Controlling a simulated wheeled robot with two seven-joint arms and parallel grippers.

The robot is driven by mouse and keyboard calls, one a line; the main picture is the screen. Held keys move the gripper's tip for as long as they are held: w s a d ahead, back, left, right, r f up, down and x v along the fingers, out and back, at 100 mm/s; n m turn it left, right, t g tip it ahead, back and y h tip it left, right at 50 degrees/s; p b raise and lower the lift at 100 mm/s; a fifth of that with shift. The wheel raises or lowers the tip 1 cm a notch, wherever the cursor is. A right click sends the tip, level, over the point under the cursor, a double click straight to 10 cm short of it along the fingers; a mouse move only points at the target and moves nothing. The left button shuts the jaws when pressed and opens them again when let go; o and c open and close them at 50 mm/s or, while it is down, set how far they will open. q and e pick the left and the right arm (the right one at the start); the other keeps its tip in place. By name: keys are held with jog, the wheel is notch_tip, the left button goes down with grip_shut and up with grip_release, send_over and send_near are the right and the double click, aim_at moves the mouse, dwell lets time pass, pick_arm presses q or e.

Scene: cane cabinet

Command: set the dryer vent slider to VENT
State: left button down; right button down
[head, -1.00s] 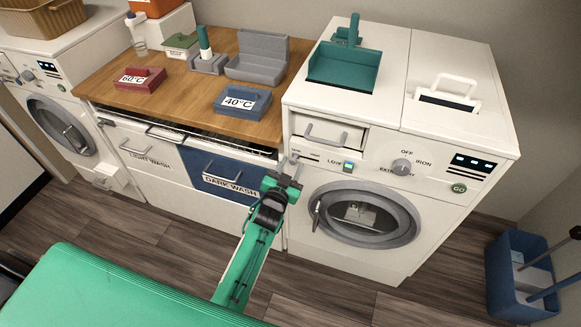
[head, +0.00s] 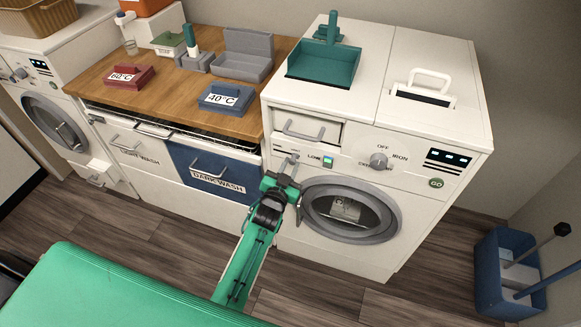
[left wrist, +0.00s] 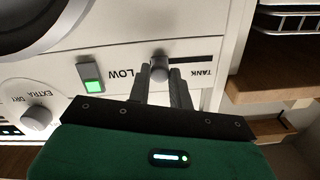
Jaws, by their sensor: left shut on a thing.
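The dryer (head: 350,190) stands at the right, with a round door and a control panel. The vent slider knob (left wrist: 160,67) is a small grey knob in a dark slot (left wrist: 196,58) on that panel. My left gripper (left wrist: 160,76) is shut on the knob, one finger on each side. In the left wrist view the bare slot runs to the right of the knob, above an upside-down TANK label (left wrist: 195,76). I see no VENT label; the fingers hide part of the panel. The left gripper (head: 288,163) also shows in the head view. My right gripper is not in view.
A lit green switch (left wrist: 91,77) marked LOW and a dial (head: 378,160) sit beside the slider. A drawer handle (head: 304,132) juts out above it. The dark wash bin (head: 210,175) stands left of the dryer, and a blue caddy (head: 500,280) is at right.

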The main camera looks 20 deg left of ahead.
pick_arm(q)
jog(key=shift+d+f, duration=0.1)
jog(key=shift+d, duration=0.05)
jog(key=c, duration=1.3)
grip_release()
jog(key=shift+d, duration=0.25)
jog(key=shift+o, duration=0.2)
jog(key=shift+s+a, duration=0.1)
jog(key=shift+a, duration=0.05)
jog(key=shift+s, duration=0.2)
jog(key=s+b, duration=0.2)
jog(key=s, duration=1.1)
jog(key=shift+s+a, duration=0.15)
jog(key=shift+a, duration=0.05)
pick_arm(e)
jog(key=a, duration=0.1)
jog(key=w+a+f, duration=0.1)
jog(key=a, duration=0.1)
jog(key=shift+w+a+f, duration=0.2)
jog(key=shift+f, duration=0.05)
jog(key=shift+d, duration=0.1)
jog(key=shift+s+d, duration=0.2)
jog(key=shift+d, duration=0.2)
